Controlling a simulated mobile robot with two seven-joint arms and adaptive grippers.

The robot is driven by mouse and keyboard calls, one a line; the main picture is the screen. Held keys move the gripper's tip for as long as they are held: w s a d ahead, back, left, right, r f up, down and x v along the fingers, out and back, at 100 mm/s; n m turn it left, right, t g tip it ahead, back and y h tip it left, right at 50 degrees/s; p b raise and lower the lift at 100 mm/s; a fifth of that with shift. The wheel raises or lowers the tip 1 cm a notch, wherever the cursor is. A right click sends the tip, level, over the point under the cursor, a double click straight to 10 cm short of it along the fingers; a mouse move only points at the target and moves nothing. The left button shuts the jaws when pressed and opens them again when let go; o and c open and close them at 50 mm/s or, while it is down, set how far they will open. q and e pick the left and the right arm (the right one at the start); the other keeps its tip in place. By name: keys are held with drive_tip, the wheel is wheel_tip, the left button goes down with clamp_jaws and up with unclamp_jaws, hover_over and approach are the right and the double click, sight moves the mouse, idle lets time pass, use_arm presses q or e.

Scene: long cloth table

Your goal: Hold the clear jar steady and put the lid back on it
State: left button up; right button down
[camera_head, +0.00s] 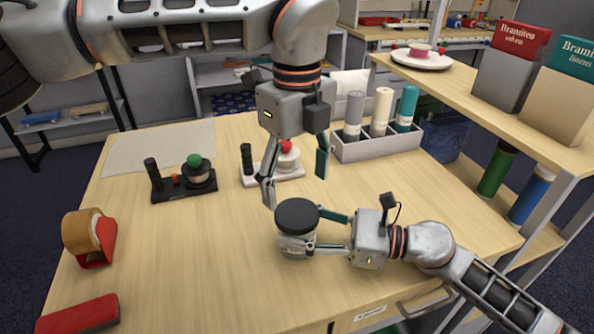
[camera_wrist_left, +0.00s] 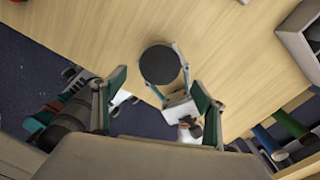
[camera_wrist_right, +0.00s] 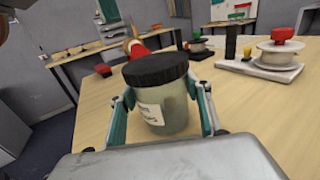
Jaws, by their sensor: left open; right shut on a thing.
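The clear jar (camera_head: 296,243) stands upright on the table near its front edge, with a label on its side in the right wrist view (camera_wrist_right: 172,112). The black lid (camera_head: 297,213) sits on top of the jar's mouth. It shows as a dark disc in the left wrist view (camera_wrist_left: 160,65). I cannot tell whether it is screwed tight. My right gripper (camera_head: 318,232) is shut on the jar's body, one finger on each side. My left gripper (camera_head: 296,188) is open and empty above and behind the jar, fingers pointing down, apart from the lid.
Behind stand a black stand with a green knob (camera_head: 196,175) and a white one with a red knob (camera_head: 287,158). A grey bin of rolls (camera_head: 375,148) is at the back right. A tape dispenser (camera_head: 90,238) and red case (camera_head: 78,314) lie left. The table's middle is clear.

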sight(297, 213)
use_arm(q)
drive_tip(key=shift+f, duration=3.15)
drive_tip(key=shift+c, duration=0.5)
